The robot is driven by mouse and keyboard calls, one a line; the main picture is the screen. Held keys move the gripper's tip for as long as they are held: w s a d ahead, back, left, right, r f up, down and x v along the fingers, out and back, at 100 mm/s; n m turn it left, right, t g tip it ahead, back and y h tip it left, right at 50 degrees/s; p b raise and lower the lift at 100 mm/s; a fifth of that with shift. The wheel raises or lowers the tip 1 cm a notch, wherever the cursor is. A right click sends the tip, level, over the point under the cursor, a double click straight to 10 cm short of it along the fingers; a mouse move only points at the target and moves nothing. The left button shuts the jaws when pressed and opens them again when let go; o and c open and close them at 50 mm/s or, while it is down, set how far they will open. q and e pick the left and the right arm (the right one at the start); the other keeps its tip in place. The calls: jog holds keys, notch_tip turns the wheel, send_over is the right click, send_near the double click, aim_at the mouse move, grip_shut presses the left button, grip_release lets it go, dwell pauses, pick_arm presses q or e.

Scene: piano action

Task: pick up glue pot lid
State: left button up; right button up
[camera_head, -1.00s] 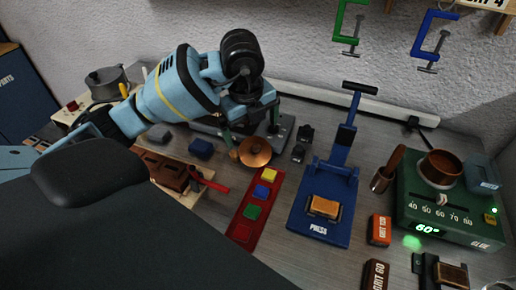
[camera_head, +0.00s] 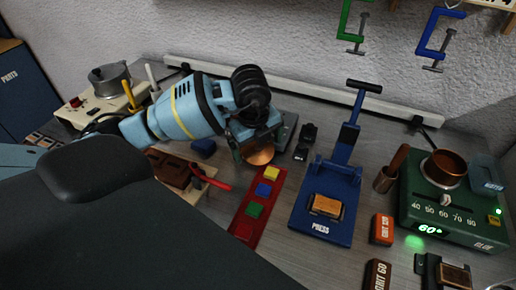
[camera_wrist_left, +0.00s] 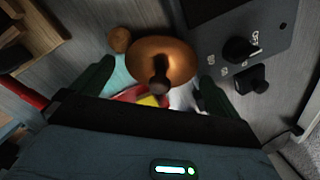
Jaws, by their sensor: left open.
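The glue pot lid (camera_head: 260,155) is a round copper disc on the bench, partly hidden behind my left gripper in the head view. In the left wrist view the lid (camera_wrist_left: 178,58) shows its dark knob (camera_wrist_left: 158,82) pointing toward the camera. My left gripper (camera_head: 250,146) is above the lid, pointing down. Its two dark green fingers (camera_wrist_left: 155,84) are spread on either side of the knob, apart from it. The copper glue pot (camera_head: 446,166) sits open on the green heater (camera_head: 455,212) at the right. My right gripper is not seen.
A red strip (camera_head: 257,213) with coloured blocks lies in front of the lid. The blue press (camera_head: 325,205) stands to its right. A grey control box shows beside the lid in the wrist view (camera_wrist_left: 240,35). A red-handled tool (camera_head: 212,182) lies at the left.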

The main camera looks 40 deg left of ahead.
aim_at(258, 147)
pick_arm(q)
jog(key=c, duration=0.9)
jog(key=shift+r, duration=0.1)
jog(key=shift+r, duration=0.5)
jog(key=shift+s+d+r, duration=0.2)
jog(key=shift+r, duration=0.45)
jog(key=shift+s+d+r, duration=0.15)
jog(key=shift+r, duration=0.45)
jog(key=s+d, duration=0.4)
jog(key=s, duration=0.1)
jog(key=s+d+r, duration=0.1)
jog(key=s+d, duration=0.1)
jog(key=d, duration=0.1)
jog(key=shift+s, duration=0.4)
jog(key=s+d, duration=0.1)
jog(key=s+d+p, duration=0.1)
jog(key=s+d, duration=0.1)
jog(key=shift+s+r, duration=0.15)
jog(key=shift+s, duration=0.1)
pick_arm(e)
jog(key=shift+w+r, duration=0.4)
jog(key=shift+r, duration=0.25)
